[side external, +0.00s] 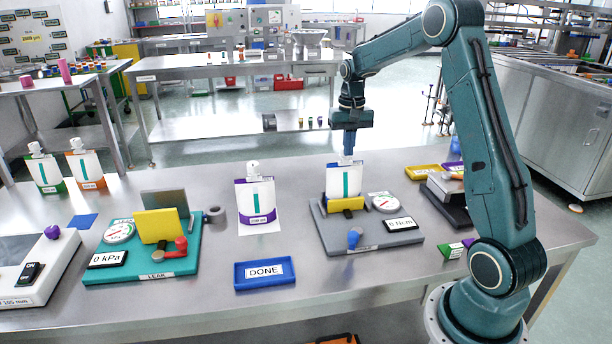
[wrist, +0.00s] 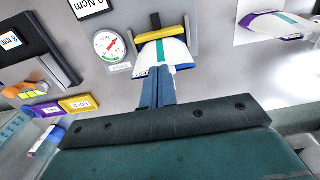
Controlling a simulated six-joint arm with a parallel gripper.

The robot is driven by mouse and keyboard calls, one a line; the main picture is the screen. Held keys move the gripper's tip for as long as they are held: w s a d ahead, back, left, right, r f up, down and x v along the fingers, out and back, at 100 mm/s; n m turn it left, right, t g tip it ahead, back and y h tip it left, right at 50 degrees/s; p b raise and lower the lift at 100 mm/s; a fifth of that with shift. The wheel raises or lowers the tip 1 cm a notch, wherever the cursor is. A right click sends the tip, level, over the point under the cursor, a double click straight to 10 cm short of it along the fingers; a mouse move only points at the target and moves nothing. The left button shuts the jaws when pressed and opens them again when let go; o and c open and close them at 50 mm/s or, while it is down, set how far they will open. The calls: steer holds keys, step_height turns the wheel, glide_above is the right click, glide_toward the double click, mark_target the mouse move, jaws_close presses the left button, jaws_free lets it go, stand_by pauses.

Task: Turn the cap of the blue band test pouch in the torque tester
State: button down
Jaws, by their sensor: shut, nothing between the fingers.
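The torque tester (side external: 325,239) is a grey plate with a yellow clamp (side external: 346,204), a round dial (side external: 385,203) and a display (side external: 400,225) reading 0 Ncm. A white pouch with a teal stripe (side external: 334,180) stands upright in the clamp, with some blue at its upper edge. The pouch also shows in the wrist view (wrist: 177,52). My gripper (side external: 347,151) points down directly above the pouch top, fingers shut with nothing between them. The fingers (wrist: 156,92) reach the pouch's top edge in the wrist view. The cap is hidden; I cannot tell if the fingers touch it.
A purple-band pouch (side external: 254,198) stands left of the tester. A blue DONE tray (side external: 265,274) lies in front. The teal leak tester (side external: 122,262) is farther left. A yellow HOLD tray (side external: 423,171) lies right, near my arm. Table between the testers is partly clear.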

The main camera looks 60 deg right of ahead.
steer(key=shift+s+a, duration=0.25)
steer(key=shift+a, duration=0.1)
stand_by(0.3)
step_height(320, 180, up, 6)
stand_by(0.9)
steer(key=shift+s+r, duration=0.3)
steer(key=shift+r, duration=0.15)
step_height(320, 180, down, 7)
stand_by(0.9)
